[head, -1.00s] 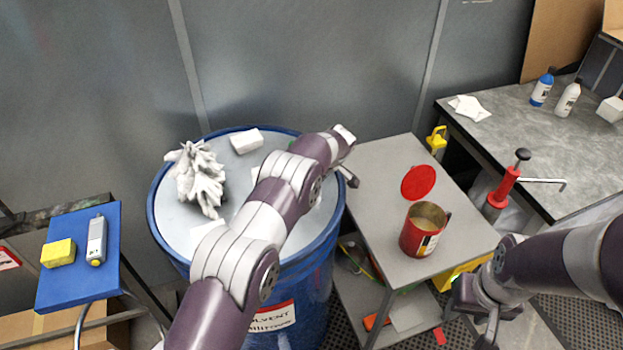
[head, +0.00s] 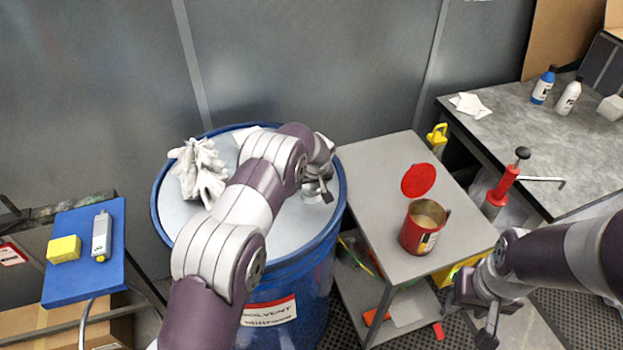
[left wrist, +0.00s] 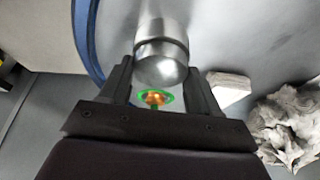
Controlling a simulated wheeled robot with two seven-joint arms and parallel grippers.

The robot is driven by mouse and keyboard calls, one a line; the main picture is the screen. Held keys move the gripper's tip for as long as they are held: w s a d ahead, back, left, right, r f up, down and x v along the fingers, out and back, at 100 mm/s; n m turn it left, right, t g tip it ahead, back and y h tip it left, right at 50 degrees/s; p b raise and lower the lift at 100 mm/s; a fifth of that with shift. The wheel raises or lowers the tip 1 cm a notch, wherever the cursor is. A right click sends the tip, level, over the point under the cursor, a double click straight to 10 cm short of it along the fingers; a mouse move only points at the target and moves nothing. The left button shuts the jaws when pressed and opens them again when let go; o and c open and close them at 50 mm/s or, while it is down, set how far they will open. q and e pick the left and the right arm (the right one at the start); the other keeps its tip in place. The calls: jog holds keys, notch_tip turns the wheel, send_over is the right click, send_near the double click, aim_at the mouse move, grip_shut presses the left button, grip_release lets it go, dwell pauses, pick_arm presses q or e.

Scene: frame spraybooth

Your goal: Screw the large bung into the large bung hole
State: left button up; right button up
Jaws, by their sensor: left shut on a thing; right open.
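The blue drum (head: 158,215) has a pale grey top. My left gripper (head: 318,188) is over the right part of that top. In the left wrist view my left gripper (left wrist: 160,75) is shut on a shiny silver cylinder, seemingly the large bung (left wrist: 162,48). A small green ring with an orange-brown middle (left wrist: 155,98) shows just below the cylinder in that view. I cannot tell whether it is the large bung hole, nor whether the bung touches the drum top. My right gripper (head: 472,318) is open and empty, low at the right.
White crumpled rags (head: 198,170) and a white block (left wrist: 228,88) lie on the drum top. A grey trolley (head: 375,165) beside the drum holds an open red can (head: 422,228) and its red lid (head: 418,180). A blue board (head: 85,280) is at the left.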

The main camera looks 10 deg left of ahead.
pick_arm(q)
jog(key=shift+r+m, duration=0.25)
jog(key=shift+m, duration=0.25)
jog(key=shift+w+f+h, duration=0.1)
jog(key=shift+f+h, duration=0.05)
jog(key=shift+h, duration=0.15)
pick_arm(e)
jog(key=shift+r, duration=0.45)
pick_arm(q)
jog(key=shift+m+p, duration=0.3)
jog(key=shift+p, duration=0.15)
jog(key=m+p, duration=0.1)
jog(key=m+h+p, duration=0.1)
jog(key=shift+a+r+m+p, duration=0.15)
jog(key=shift+r+m+p, duration=0.15)
jog(key=shift+p, duration=0.1)
jog(key=shift+f+m, duration=0.25)
jog(key=shift+m, duration=0.15)
jog(key=shift+m+h, duration=0.4)
jog(key=shift+m, duration=0.1)
pick_arm(e)
notch_tip(320, 180, up, 3)
jog(key=shift+r, duration=0.1)
pick_arm(q)
jog(key=shift+b, duration=0.3)
